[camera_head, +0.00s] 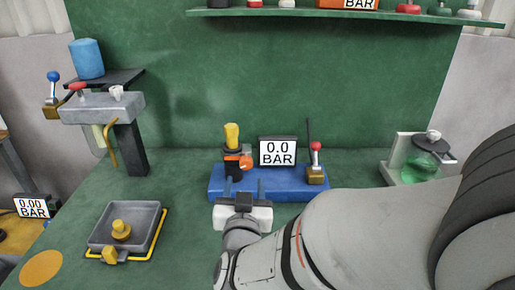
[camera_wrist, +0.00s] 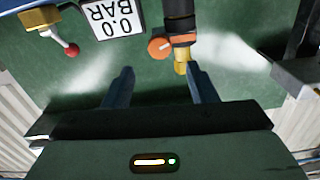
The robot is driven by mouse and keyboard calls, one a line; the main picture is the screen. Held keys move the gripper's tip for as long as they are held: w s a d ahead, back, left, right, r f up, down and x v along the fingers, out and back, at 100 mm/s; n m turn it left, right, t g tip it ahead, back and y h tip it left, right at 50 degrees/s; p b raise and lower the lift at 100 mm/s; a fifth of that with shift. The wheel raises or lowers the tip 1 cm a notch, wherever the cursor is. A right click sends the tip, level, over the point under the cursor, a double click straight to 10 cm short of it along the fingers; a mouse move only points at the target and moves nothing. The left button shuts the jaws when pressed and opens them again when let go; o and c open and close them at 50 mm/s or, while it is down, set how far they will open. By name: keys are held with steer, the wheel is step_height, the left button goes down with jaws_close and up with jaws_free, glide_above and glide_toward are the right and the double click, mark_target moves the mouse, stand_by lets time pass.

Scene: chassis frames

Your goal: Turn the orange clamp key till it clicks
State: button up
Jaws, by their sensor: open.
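The orange clamp key (camera_head: 245,163) is on the side of a black clamp on an upright post with a yellow top (camera_head: 232,135), at the left of a blue base (camera_head: 285,183). In the wrist view, which looks upside down, the orange key (camera_wrist: 159,47) lies beside the black clamp, and the yellow part (camera_wrist: 181,62) is close to the right finger. My gripper (camera_head: 245,189) is in front of the blue base, below the key in the head view. Its two blue fingers (camera_wrist: 159,74) are apart, with nothing held between them. I cannot tell contact.
A display (camera_head: 278,152) reads 0.0 BAR beside the post, and a red-knobbed lever (camera_head: 316,160) stands at the base's right. A grey tray (camera_head: 101,238) with yellow parts lies front left. A green-filled jar (camera_head: 420,168) is at right. A shelf (camera_head: 350,14) runs above.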

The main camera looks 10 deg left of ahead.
mark_target(246, 165)
steer(key=x, duration=0.7)
steer(key=shift+w, duration=0.1)
steer(key=shift+c, duration=0.2)
steer(key=shift+f, duration=0.1)
steer(key=c, duration=0.9)
